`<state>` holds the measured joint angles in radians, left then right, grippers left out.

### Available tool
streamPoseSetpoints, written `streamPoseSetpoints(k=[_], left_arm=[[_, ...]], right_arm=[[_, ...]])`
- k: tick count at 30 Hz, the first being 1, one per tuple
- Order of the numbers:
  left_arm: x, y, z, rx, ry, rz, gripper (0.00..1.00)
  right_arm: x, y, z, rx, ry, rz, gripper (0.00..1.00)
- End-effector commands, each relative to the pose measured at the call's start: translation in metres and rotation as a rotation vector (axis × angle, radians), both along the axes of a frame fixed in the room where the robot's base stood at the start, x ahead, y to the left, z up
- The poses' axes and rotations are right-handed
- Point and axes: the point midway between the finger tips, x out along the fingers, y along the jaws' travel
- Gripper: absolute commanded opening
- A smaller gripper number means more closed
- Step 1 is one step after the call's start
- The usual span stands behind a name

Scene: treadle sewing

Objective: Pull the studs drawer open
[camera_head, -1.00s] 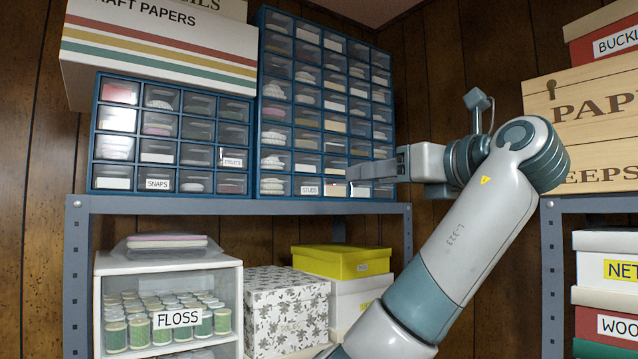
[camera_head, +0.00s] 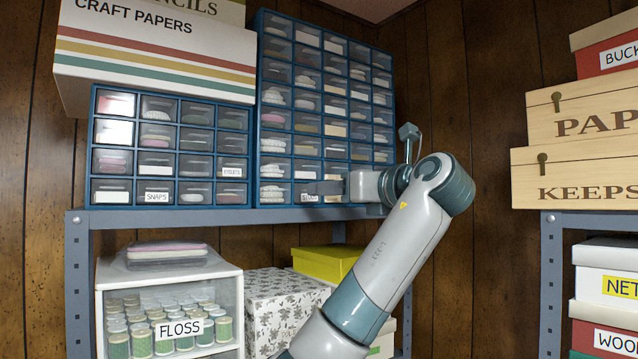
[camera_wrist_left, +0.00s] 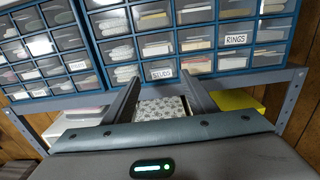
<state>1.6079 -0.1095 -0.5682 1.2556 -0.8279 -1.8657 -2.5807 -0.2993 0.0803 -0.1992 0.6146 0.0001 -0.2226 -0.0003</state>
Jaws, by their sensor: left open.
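The studs drawer (camera_head: 308,198) is in the bottom row of the tall blue drawer cabinet (camera_head: 257,110), on the metal shelf. Its "STUDS" label is partly covered by my gripper in the head view. It also shows in the left wrist view (camera_wrist_left: 162,74), where the drawer looks shut. My left gripper (camera_head: 306,188) is in front of this drawer. In the left wrist view its two fingers (camera_wrist_left: 160,84) are spread apart with nothing between them, one on either side of the label. I cannot tell whether they touch the drawer front. My right gripper is not in view.
A smaller blue drawer cabinet (camera_head: 170,122) stands to the left, under the craft papers box (camera_head: 160,50). The metal shelf edge (camera_head: 200,214) runs just below the gripper. A "RINGS" drawer (camera_wrist_left: 235,40) is up and right in the wrist view. Boxes and the floss case (camera_head: 170,268) stand below.

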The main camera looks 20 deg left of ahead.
Motion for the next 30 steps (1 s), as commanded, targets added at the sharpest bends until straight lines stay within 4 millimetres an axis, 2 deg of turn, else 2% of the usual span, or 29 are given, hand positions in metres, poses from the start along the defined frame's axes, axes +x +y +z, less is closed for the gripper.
streamPoseSetpoints(k=[1,9,23,26,30], left_arm=[[0.006,0.008,0.003,-0.002,0.003,0.003,0.52],[0.028,0.036,0.001,0.0,0.001,0.002,0.52],[0.034,0.043,0.0,0.0,0.0,0.0,0.52],[0.034,0.043,0.0,0.0,0.0,0.0,0.32],[0.034,0.043,0.0,0.0,0.0,0.0,0.0]], right_arm=[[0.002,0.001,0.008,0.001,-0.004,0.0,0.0],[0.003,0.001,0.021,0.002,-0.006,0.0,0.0],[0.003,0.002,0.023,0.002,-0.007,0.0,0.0],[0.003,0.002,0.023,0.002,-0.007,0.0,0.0],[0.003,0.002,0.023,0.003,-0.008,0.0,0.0]])
